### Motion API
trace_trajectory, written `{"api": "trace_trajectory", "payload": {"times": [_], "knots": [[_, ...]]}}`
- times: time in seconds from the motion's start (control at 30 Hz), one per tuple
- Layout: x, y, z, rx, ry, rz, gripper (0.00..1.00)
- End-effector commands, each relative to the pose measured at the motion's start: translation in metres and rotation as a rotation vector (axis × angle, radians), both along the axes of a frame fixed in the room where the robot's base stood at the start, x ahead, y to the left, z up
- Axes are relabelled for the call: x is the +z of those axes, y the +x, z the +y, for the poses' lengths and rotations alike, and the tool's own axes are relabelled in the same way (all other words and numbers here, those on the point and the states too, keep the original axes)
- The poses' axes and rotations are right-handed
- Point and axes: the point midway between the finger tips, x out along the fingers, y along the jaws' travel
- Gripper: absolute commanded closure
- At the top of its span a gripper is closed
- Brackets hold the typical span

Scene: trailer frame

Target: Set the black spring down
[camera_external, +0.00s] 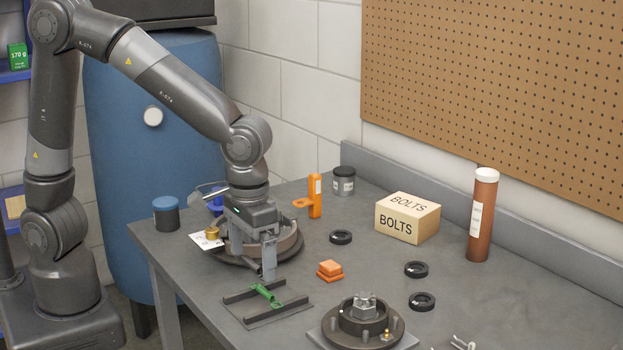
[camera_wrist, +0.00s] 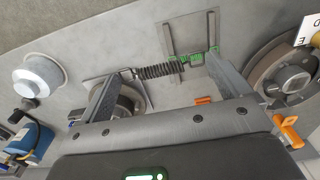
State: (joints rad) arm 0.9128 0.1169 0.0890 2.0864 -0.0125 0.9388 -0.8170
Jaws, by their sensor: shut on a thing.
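My gripper (camera_external: 253,264) hangs over the left part of the grey table, just behind a flat holder (camera_external: 240,320) with two dark rails. In the wrist view, the black spring (camera_wrist: 158,72) lies lengthwise between the two widely spaced fingers, and my gripper (camera_wrist: 167,69) is shut on it. How its ends meet the fingertips is hard to make out. A green piece (camera_external: 266,295) lies between the rails; it also shows in the wrist view (camera_wrist: 190,58), seen close to the spring's right end. The spring cannot be made out in the external view.
A round drum (camera_external: 292,243) sits behind my gripper. A hub (camera_external: 350,325) on a plate stands at the front right. Orange blocks (camera_external: 329,271) lie between. Black rings (camera_external: 416,269), a BOLTS box (camera_external: 408,218) and a brown tube (camera_external: 482,215) stand farther right.

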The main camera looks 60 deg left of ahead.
Motion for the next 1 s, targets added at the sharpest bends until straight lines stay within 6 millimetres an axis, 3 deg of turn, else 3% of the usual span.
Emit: {"api": "trace_trajectory", "payload": {"times": [0.17, 0.37, 0.57, 0.73, 0.87, 1.0], "knots": [[0.016, 0.000, -0.001, 0.001, -0.003, -0.002, 0.28], [0.054, 0.003, 0.000, 0.007, -0.003, -0.002, 0.28], [0.053, 0.040, 0.013, 0.127, -0.001, 0.003, 0.28], [0.056, 0.086, 0.033, 0.271, -0.003, 0.005, 0.28], [0.058, 0.132, 0.062, 0.423, -0.005, 0.007, 0.28], [0.060, 0.183, 0.102, 0.599, -0.006, 0.008, 0.28]]}}
